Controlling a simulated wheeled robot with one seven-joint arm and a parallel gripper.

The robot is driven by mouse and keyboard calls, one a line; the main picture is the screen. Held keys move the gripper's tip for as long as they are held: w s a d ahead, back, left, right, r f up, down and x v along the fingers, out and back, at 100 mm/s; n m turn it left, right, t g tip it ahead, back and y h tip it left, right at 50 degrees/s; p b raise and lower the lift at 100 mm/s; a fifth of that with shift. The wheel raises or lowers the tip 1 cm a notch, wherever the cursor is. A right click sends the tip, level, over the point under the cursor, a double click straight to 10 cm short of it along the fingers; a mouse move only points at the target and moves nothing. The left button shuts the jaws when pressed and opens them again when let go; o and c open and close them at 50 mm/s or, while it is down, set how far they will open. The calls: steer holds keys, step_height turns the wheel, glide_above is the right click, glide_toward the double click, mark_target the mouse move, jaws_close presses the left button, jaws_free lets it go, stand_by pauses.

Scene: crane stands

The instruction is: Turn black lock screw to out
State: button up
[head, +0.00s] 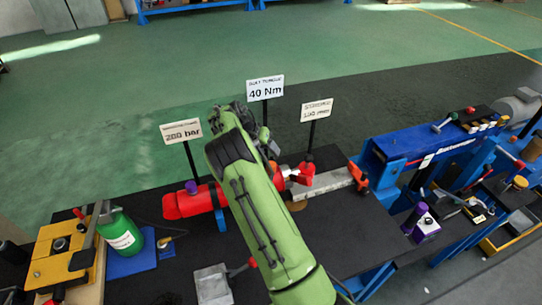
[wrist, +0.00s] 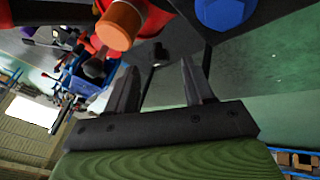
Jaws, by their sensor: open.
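I cannot single out the black lock screw with certainty. In the wrist view a dark rounded knob (wrist: 95,68) shows beyond the left finger, and it may be that screw. My gripper (wrist: 158,72) is open in the wrist view, with nothing between its two dark fingers. An orange cylindrical knob (wrist: 121,25) on a red part is close to the left finger, and a blue faceted piece (wrist: 222,12) is beyond the right finger. In the head view my green arm hides the middle of the bench and my gripper cannot be made out.
The dark bench (head: 170,285) carries a red cylinder (head: 180,204), a green bottle (head: 120,235), a yellow fixture (head: 50,262), a grey block (head: 212,285) and a blue press (head: 425,150). Signs on posts, such as the 40 Nm sign (head: 265,88), stand along the back edge.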

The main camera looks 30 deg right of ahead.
mark_target(273, 156)
steer(key=x, duration=0.4)
steer(key=shift+r, duration=0.1)
jaws_close()
